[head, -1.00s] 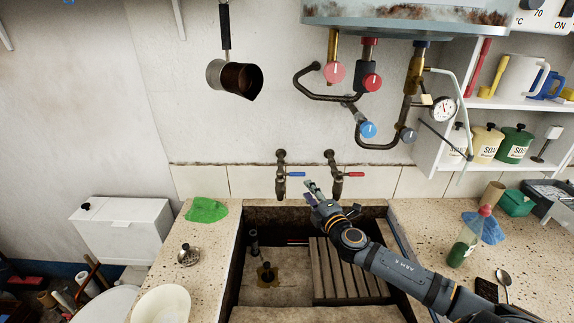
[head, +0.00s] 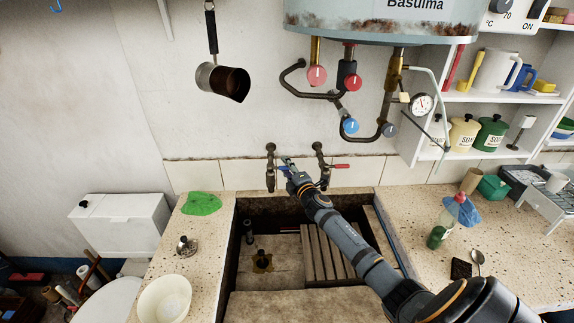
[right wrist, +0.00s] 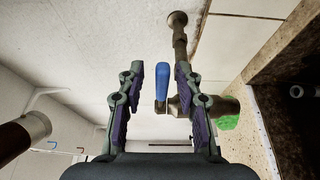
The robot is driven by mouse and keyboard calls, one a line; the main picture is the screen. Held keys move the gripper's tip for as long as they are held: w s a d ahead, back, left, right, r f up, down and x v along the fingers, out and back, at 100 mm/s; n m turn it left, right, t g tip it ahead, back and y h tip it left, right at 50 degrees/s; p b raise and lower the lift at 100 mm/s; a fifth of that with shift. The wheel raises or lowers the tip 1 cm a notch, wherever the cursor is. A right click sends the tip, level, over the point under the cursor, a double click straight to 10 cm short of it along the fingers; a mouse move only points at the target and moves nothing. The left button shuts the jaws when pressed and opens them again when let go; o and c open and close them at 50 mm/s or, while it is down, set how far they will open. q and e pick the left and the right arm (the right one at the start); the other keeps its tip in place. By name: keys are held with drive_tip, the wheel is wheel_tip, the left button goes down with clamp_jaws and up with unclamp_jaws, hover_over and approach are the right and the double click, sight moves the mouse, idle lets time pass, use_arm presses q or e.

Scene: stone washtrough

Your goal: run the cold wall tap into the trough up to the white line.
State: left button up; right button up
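The cold tap (head: 270,165) with a blue lever is on the wall above the stone trough (head: 245,205). My right gripper (head: 287,163) is at this tap. In the right wrist view the gripper (right wrist: 150,90) is open, with the blue lever (right wrist: 162,82) between its fingers and a gap on each side. The tap body (right wrist: 180,50) shows partly behind the right finger. No water stream shows. The trough floor is bare around a brass drain fitting (head: 262,262). I cannot make out the white line. My left gripper is out of view.
The red-lever tap (head: 319,165) is close to the right. A slatted wooden rack (head: 322,250) lies in the trough. A green cloth (head: 201,203), a metal strainer or plug (head: 186,246) and a bowl (head: 165,300) are on the left counter. A bottle (head: 440,232) stands on the right.

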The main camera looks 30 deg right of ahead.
sight(286, 169)
drive_tip(key=shift+f, duration=0.1)
clamp_jaws()
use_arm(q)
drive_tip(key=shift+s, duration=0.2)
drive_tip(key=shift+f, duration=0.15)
